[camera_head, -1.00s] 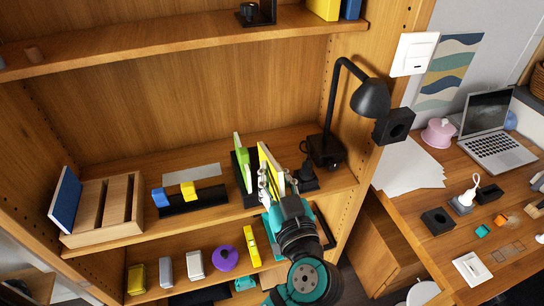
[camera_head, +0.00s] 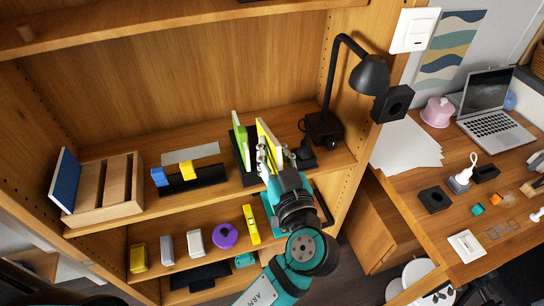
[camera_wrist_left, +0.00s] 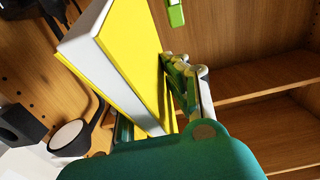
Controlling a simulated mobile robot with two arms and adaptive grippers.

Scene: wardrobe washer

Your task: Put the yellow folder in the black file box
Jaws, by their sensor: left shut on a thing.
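The yellow folder (camera_head: 267,142) stands roughly upright over the middle shelf, just right of a green folder (camera_head: 241,143). In the left wrist view the yellow folder (camera_wrist_left: 135,62) shows yellow covers and a pale page block. My left gripper (camera_head: 274,163) is shut on the yellow folder near its front edge. The black file box (camera_head: 250,180) stands on the middle shelf and holds the green folder. The yellow folder's lower end is hidden behind my gripper, so I cannot tell whether it is inside the box. My right gripper is not in view.
A black desk lamp (camera_head: 323,128) stands close to the right of the folder. A low black rack (camera_head: 196,182) with blue and yellow items and a wooden file holder (camera_head: 105,190) are to the left. The lower shelf holds a purple object (camera_head: 225,236) and several small items.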

